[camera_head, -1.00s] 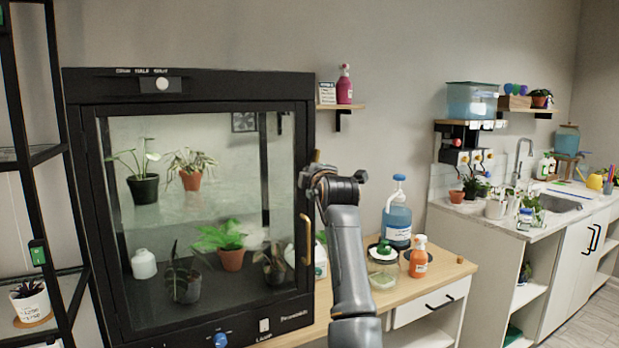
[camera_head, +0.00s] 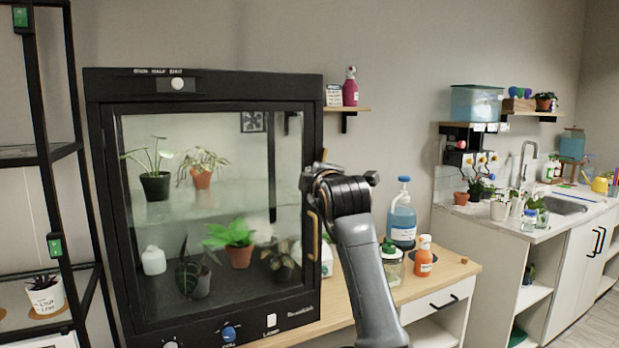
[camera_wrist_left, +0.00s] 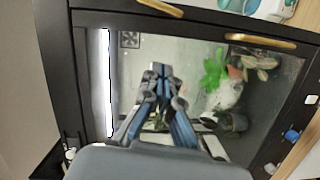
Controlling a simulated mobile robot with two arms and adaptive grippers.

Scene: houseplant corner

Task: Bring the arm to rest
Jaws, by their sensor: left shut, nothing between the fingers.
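My left arm rises from the bottom middle of the head view, in front of the black glass-fronted plant cabinet (camera_head: 300,75) and the wooden side table. Its dark wrist end (camera_head: 340,190) is raised near the cabinet's right edge and handle; the fingers are mostly hidden there. In the left wrist view my left gripper (camera_wrist_left: 158,75) is shut and empty, its blue-grey fingers together in front of the cabinet glass. I cannot tell how far it is from the glass. My right gripper is not in view.
The cabinet door is shut, with its handle (camera_head: 314,236) close to my arm. A blue jug (camera_head: 402,222), an orange spray bottle (camera_head: 424,258) and a green-lidded jar (camera_head: 391,265) stand on the table (camera_head: 452,275) right of my arm. A black shelf rack (camera_head: 45,155) stands left.

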